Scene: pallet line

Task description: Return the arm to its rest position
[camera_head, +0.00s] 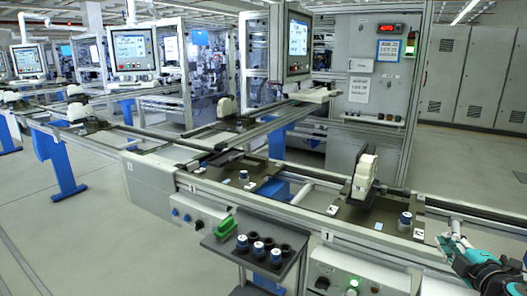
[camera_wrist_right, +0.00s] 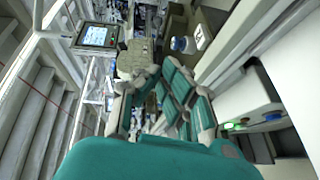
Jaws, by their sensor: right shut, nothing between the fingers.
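My right gripper (camera_head: 455,228) is at the lower right of the head view, beside the front rail of the line. Its teal and grey fingers also fill the middle of the right wrist view (camera_wrist_right: 160,85). It is shut and empty. My left gripper is in neither view. A cream block-shaped part (camera_head: 364,175) stands upright on a dark carrier on the line, to the left of my right gripper and apart from it.
The conveyor rail (camera_head: 400,243) runs below and left of the right gripper. A blue-and-white cylinder (camera_head: 404,222) stands on the line. A grey cabinet (camera_head: 372,100) stands behind.

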